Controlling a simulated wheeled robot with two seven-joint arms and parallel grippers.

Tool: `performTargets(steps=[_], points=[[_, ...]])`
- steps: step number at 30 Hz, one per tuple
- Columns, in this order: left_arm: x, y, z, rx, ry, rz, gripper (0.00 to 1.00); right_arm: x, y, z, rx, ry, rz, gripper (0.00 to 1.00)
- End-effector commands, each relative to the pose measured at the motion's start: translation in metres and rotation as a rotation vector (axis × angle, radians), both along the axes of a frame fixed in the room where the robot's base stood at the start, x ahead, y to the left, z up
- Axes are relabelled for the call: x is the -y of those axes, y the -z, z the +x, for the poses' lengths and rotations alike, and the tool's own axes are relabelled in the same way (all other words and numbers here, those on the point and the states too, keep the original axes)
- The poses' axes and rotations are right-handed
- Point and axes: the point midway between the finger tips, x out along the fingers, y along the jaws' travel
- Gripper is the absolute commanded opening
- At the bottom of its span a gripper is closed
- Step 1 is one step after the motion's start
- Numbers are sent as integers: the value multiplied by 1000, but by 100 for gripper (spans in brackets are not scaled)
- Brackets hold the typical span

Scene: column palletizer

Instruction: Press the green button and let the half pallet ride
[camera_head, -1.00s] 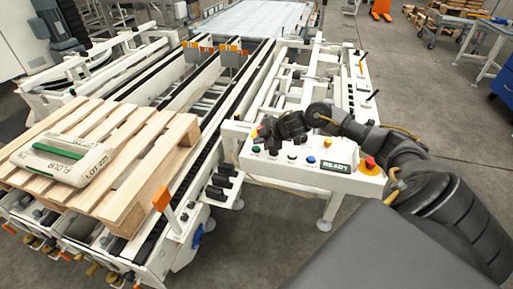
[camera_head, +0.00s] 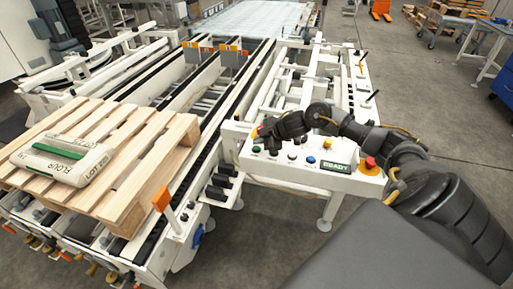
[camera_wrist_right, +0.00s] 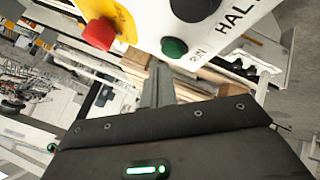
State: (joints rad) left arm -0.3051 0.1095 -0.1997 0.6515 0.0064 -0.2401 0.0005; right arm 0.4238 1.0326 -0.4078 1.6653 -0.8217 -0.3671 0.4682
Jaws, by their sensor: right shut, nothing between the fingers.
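The green button (camera_wrist_right: 174,47) sits on the white control panel in the right wrist view, and a small green button (camera_head: 256,149) shows at the panel's left end in the head view. My right gripper (camera_head: 262,134) is shut and empty above that end. In the wrist view its fingers (camera_wrist_right: 160,82) end close by the green button; I cannot tell whether they touch it. The wooden pallet (camera_head: 150,165) rests on the conveyor at left, with a flour sack (camera_head: 62,160) on it. My left gripper is not in view.
The panel's display (camera_head: 337,166) reads READY, beside a red stop button (camera_head: 370,164) on yellow. Another red button (camera_wrist_right: 98,34) on yellow is near my fingers, beside a black knob (camera_wrist_right: 194,5). Conveyor rails run to the back.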

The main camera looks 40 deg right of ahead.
Motion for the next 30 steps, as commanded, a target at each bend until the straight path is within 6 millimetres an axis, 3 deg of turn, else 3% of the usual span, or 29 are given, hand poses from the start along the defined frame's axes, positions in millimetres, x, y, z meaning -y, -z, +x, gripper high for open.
performTargets(steps=[30], points=[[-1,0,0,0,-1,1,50,0,8,-1,0,0,0,0]])
